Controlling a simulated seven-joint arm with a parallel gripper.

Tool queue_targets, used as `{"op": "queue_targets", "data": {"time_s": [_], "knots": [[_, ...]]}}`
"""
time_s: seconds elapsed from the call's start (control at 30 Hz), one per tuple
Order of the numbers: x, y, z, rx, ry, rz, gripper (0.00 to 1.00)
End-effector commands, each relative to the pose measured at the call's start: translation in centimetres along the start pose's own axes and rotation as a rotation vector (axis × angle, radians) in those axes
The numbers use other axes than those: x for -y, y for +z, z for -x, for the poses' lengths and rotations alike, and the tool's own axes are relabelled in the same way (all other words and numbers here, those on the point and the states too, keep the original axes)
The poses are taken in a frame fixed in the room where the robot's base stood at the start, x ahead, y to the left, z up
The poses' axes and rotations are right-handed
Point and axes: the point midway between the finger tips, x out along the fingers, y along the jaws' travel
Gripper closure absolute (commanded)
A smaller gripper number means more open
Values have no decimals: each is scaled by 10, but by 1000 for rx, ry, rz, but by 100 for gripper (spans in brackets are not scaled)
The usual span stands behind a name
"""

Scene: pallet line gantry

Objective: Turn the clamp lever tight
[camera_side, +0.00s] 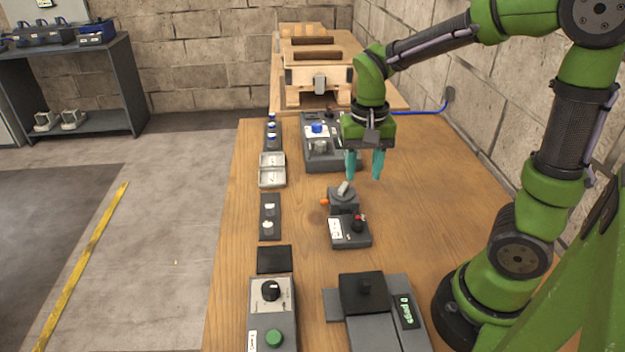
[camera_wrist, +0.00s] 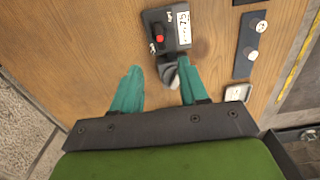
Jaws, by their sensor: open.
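A grey lever (camera_side: 344,187) stands tilted on a small dark block (camera_side: 343,203) in the middle of the table, with an orange tip (camera_side: 324,202) sticking out on its left. I take this to be the clamp lever. It shows partly in the wrist view (camera_wrist: 171,76), between and beyond my fingertips, near the right one. My gripper (camera_side: 364,172) is open and empty, its teal fingers pointing down, above and slightly behind the lever in the side view. The fingers also show in the wrist view (camera_wrist: 158,70). I see no contact with the lever.
A dark box with a red-topped knob (camera_side: 357,223) stands just in front of the lever block. A panel with a blue knob (camera_side: 317,129) is behind. Small trays (camera_side: 272,178) line the left edge, and control boxes (camera_side: 271,315) stand in front. The table's right side is clear.

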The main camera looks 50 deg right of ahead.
Motion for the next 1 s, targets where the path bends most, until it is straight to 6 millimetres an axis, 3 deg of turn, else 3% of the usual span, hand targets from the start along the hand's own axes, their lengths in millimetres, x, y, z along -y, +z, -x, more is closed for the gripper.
{"op": "queue_targets", "data": {"time_s": [0.1, 0.3, 0.77, 0.87, 1.0], "knots": [[0, 0, 23, -3, -3, -1, 56], [0, 0, 43, -1, 0, 0, 56], [2, -2, 44, -11, -10, 33, 56], [8, 9, 39, -31, -69, 124, 56], [14, 36, 50, -123, -221, 264, 56]]}}
